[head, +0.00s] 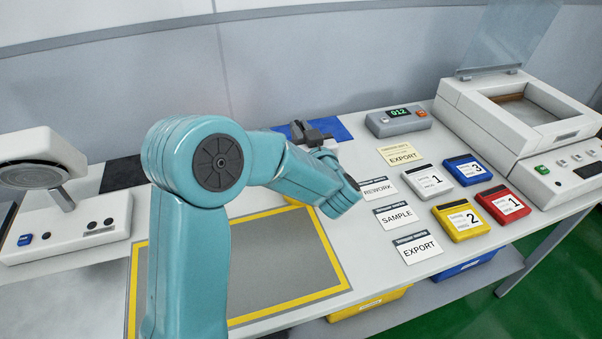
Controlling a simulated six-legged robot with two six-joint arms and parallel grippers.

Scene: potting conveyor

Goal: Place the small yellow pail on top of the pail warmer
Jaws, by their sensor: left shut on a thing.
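My left arm is teal and reaches across the middle of the head view. Its dark grey gripper (308,132) is over the blue mat (333,128) near the back of the table. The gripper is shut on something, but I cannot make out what. No small yellow pail shows clearly; my arm and gripper hide part of the table there. I cannot tell for sure which machine is the pail warmer. A grey box with a lit display (399,119) stands right of the gripper, apart from it. My right gripper is not in view.
A white machine with a round plate (35,176) stands at left. A white machine with a recessed chamber and raised clear lid (520,105) stands at right. Label cards (397,216) and several coloured blocks (463,219) lie between.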

